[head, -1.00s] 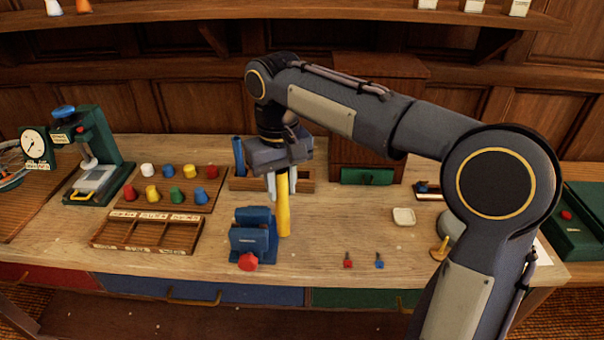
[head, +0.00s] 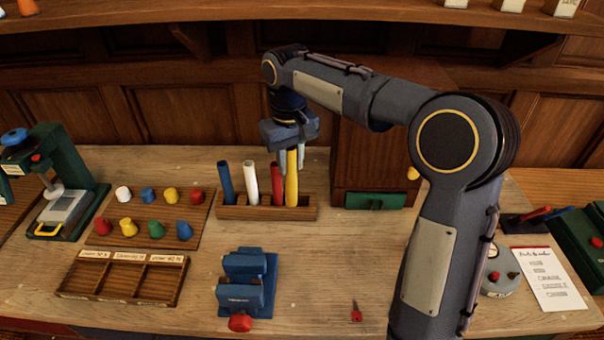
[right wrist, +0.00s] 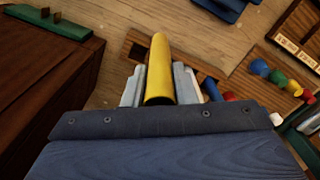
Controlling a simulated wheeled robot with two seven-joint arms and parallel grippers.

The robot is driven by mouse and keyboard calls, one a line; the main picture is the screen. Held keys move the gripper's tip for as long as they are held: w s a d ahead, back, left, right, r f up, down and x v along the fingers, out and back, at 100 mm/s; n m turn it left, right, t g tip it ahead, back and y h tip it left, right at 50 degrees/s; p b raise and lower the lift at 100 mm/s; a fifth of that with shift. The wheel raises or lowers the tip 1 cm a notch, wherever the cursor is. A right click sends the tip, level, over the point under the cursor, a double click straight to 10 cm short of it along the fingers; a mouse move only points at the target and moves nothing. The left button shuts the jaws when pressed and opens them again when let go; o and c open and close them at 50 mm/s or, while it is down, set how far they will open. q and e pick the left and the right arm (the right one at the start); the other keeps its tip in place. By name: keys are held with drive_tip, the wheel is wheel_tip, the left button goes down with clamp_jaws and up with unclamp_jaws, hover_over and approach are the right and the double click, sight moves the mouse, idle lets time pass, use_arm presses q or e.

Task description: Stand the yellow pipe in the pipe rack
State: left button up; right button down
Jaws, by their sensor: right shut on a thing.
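The yellow pipe (head: 291,178) is upright in my right gripper (head: 289,158), which is shut on its upper part. The wooden pipe rack (head: 262,213) stands towards the back of the bench, with a blue, a white and a red pipe standing in it. The yellow pipe's lower end is at the right part of the rack, right of the red pipe; I cannot tell whether it is inside a slot or just above. In the right wrist view the yellow pipe (right wrist: 160,75) lies between the fingers, with a dark rack slot beside its far end. My left gripper is out of view.
A blue vise (head: 247,285) stands in front of the rack. A wooden cabinet (head: 375,160) with a green drawer is close on the right. A board of coloured pegs (head: 150,240) and a sorting tray (head: 122,284) are on the left. The bench between vise and cabinet is mostly clear.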

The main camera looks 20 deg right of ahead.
drive_tip(key=w+d+f+p, duration=0.1)
drive_tip(key=w+d+f, duration=0.4)
drive_tip(key=f, duration=0.5)
drive_tip(key=shift+p, duration=0.35)
drive_tip(key=shift+f, duration=0.1)
drive_tip(key=c, duration=1.2)
unclamp_jaws()
drive_tip(key=shift+o, duration=0.2)
